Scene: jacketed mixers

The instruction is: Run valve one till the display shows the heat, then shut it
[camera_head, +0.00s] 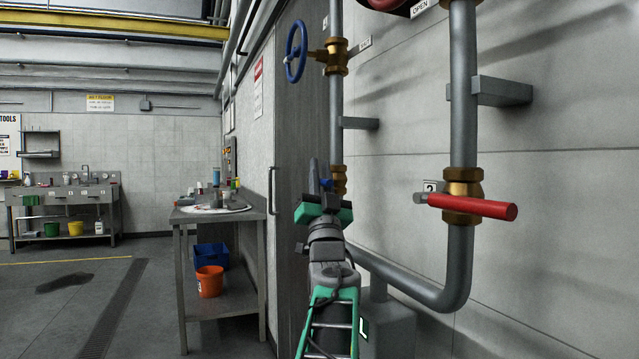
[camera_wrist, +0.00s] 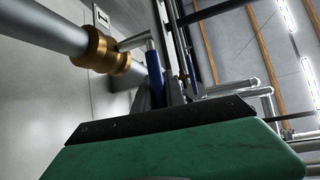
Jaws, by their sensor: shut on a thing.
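Valve one is a brass valve (camera_wrist: 105,54) on a grey pipe, with a "1" label (camera_wrist: 101,17) beside it in the wrist view. Its blue lever (camera_wrist: 154,68) stands out from the body on a bent metal stem. My gripper (camera_wrist: 168,88) is shut on the blue lever. In the head view my gripper (camera_head: 321,178) reaches the brass valve one (camera_head: 339,179) on the left vertical pipe, and only a bit of the blue lever (camera_head: 326,183) shows. The lever's exact angle to the pipe is hard to tell. I cannot make out a display in either view.
A second brass valve (camera_head: 463,188) with a red lever (camera_head: 480,207) and a "2" label is on the right pipe. A blue handwheel (camera_head: 296,51) sits above my gripper. A metal table (camera_head: 218,216) stands left, with an orange bucket (camera_head: 209,281) on its shelf. Floor further left is open.

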